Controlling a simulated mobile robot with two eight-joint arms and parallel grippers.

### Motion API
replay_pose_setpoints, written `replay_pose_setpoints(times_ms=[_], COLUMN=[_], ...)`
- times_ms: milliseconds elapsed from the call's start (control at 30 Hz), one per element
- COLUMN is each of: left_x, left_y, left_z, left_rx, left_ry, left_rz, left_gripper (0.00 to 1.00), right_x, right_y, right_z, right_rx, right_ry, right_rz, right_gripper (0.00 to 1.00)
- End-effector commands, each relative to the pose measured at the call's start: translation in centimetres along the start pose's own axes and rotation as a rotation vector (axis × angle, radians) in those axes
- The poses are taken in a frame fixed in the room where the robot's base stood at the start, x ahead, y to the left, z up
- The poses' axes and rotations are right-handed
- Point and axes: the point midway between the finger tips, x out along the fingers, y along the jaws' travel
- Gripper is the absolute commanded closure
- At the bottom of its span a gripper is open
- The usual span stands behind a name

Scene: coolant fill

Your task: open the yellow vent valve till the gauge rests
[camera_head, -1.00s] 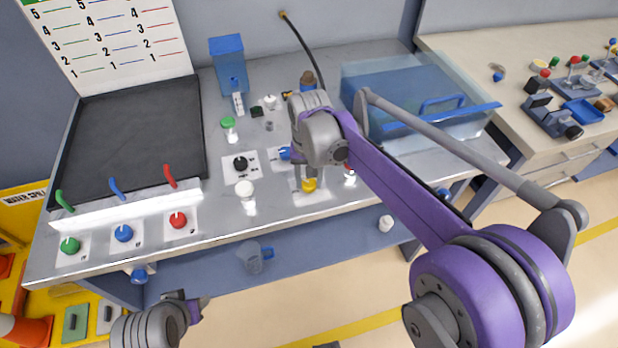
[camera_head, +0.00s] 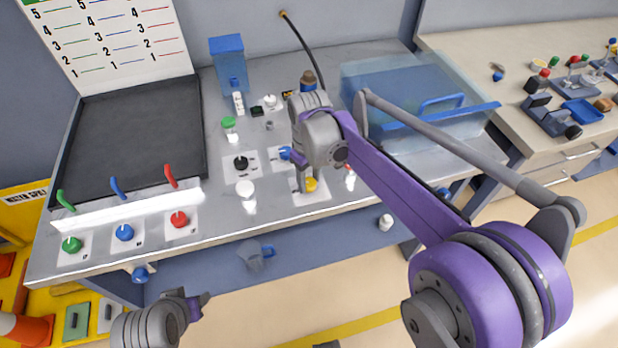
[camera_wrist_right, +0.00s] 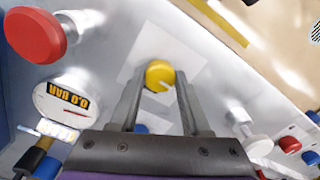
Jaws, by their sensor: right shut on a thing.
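The yellow vent valve (camera_head: 312,185) is a round knob on a white plate near the bench's front edge. In the right wrist view the yellow knob (camera_wrist_right: 160,75), with a white pointer mark, sits between my right fingertips. My right gripper (camera_wrist_right: 159,86) is shut on it; its wrist hides part of the panel in the head view. A round white gauge (camera_wrist_right: 68,100) in the right wrist view reads 0.0 BAR, upside down, with a red needle. My left gripper (camera_head: 197,305) is low at the front left, away from the bench controls; its jaws are unclear.
Green, blue and red knobs (camera_head: 124,232) line the front left of the bench (camera_head: 215,225). A black knob (camera_head: 241,163) and a white knob (camera_head: 245,189) stand left of my right gripper. A clear blue-tinted box (camera_head: 420,95) is at the right. A red knob (camera_wrist_right: 35,35) shows in the wrist view.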

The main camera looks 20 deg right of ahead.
Motion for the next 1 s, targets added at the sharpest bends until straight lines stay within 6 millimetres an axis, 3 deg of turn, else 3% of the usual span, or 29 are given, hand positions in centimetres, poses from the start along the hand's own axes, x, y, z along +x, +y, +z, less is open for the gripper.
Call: replay_pose_setpoints(times_ms=[633, 667, 700, 833, 1000], left_x=[-0.03, -0.03, -0.03, -0.03, -0.03], left_y=[0.0, 0.0, 0.0, 0.0, 0.0], left_z=[-0.02, -0.02, -0.02, -0.02, -0.02], left_rx=[0.0, 0.0, 0.0, 0.0, 0.0], left_ry=[0.0, 0.0, 0.0, 0.0, 0.0], left_rz=[0.0, 0.0, 0.0, 0.0, 0.0], left_gripper=[0.5, 0.5, 0.5, 0.5, 0.5], right_x=[-0.05, -0.05, -0.05, -0.03, -0.02], right_y=[0.03, 0.03, 0.03, 0.03, 0.02], right_z=[-0.03, -0.03, -0.02, -0.01, -0.01], right_rx=[-0.054, -0.054, -0.053, -0.053, -0.053], right_ry=[0.001, 0.001, 0.001, 0.0, 0.0], right_rz=[0.001, 0.001, 0.001, 0.001, 0.0], right_gripper=[1.0, 0.52, 0.45, 0.23, 0.23])
